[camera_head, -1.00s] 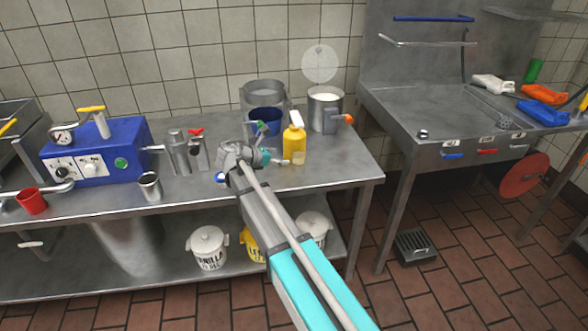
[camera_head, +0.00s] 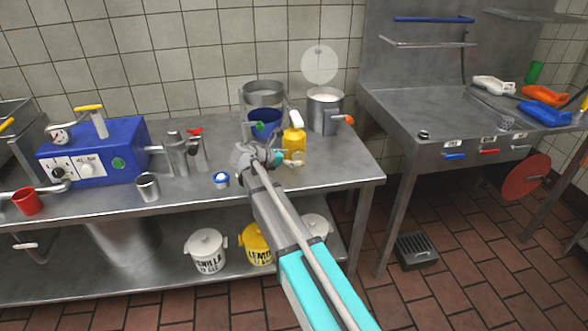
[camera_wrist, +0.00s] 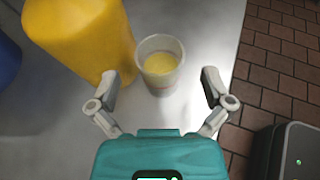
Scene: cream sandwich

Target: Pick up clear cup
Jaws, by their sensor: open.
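The clear cup (camera_wrist: 160,72) stands upright on the steel counter in the wrist view, with yellow contents inside. It shows small beside the yellow bottle in the head view (camera_head: 299,158). My gripper (camera_wrist: 160,86) is open and empty. Its two fingers are spread left and right on the near side of the cup, and whether either touches it is unclear. In the head view my gripper (camera_head: 288,160) is low over the counter, just left of the cup.
A yellow bottle (camera_wrist: 82,35) stands close left of the cup, by the left finger. The counter edge and tiled floor (camera_wrist: 280,60) lie to the right. A blue container (camera_head: 264,122) and a steel pot (camera_head: 325,113) stand behind. A small blue-and-white item (camera_head: 221,180) sits left.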

